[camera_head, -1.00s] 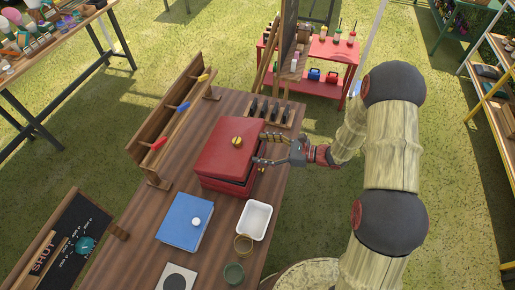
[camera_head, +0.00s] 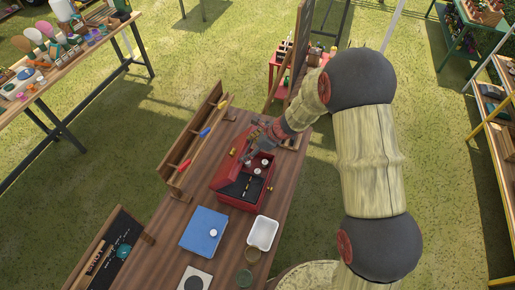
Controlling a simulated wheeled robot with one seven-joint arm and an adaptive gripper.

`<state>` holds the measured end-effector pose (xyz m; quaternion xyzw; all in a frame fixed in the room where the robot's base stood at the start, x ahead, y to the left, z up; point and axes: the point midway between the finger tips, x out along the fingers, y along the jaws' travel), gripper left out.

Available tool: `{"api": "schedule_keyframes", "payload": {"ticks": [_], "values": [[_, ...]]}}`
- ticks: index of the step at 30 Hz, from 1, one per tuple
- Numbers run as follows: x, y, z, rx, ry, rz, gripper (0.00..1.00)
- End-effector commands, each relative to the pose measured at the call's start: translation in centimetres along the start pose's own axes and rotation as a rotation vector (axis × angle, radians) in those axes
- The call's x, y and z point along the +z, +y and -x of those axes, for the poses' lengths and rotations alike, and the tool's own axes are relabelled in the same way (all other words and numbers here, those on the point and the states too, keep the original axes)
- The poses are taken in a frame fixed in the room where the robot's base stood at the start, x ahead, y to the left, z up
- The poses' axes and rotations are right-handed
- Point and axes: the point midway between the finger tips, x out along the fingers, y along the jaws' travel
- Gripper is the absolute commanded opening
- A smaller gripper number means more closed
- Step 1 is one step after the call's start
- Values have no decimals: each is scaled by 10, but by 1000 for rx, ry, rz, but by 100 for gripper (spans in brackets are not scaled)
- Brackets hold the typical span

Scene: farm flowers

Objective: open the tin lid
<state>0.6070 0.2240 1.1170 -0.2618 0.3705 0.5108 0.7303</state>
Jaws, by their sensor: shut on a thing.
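The red tin (camera_head: 229,197) sits on the wooden table. Its lid (camera_head: 228,170) stands raised on the left side, seen nearly edge-on, with a small yellow knob showing on its outer face. The dark inside of the tin is visible, with a few small pale round things in it. My gripper (camera_head: 253,154) is at the far end of the raised lid, above the tin, and is shut on the lid. The exact contact of the fingers is small and partly hidden by the hand.
A wooden rack (camera_head: 194,134) with coloured-handled tools runs along the left edge.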

Motion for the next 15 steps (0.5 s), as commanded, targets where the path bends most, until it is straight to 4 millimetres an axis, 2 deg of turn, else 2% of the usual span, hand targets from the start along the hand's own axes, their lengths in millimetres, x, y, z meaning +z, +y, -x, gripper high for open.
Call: {"api": "schedule_keyframes", "payload": {"ticks": [1, 5, 15], "values": [[14, -3, 4, -5, -8, 2, 28], [38, -3, -1, -5, -12, 3, 28], [98, -3, -28, -4, -14, 3, 29]]}}
